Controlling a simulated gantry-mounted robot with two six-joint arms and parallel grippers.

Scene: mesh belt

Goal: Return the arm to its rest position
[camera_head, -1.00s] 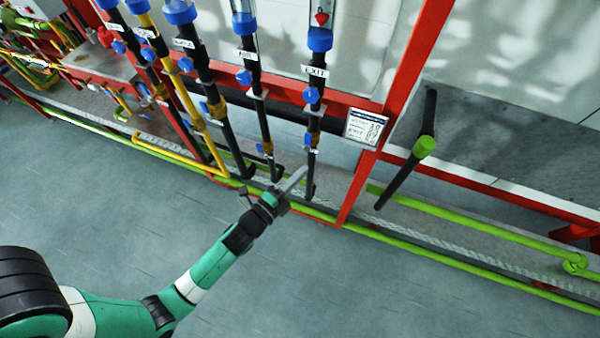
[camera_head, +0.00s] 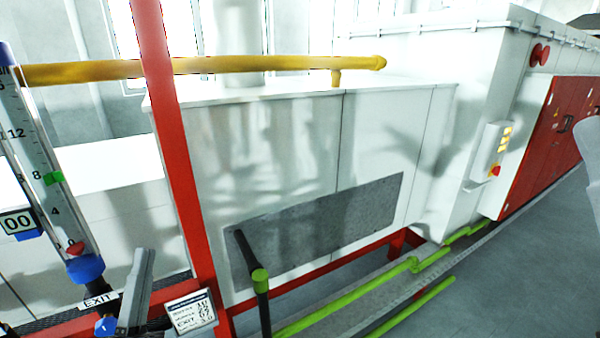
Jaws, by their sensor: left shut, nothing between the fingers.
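My left gripper (camera_head: 138,288) shows at the lower left of the head view. Only its grey fingers show, pointing up, and they are shut with nothing between them. The rest of the left arm is below the picture edge. In the picture the fingers lie just right of the EXIT label (camera_head: 98,301) and left of the red upright post (camera_head: 178,165). I cannot tell whether they touch anything. My right gripper is not in view.
A flow tube (camera_head: 40,165) with a blue collar stands at the left. A printed sign (camera_head: 190,311) hangs at the post's foot. Grey floor (camera_head: 510,270) is clear.

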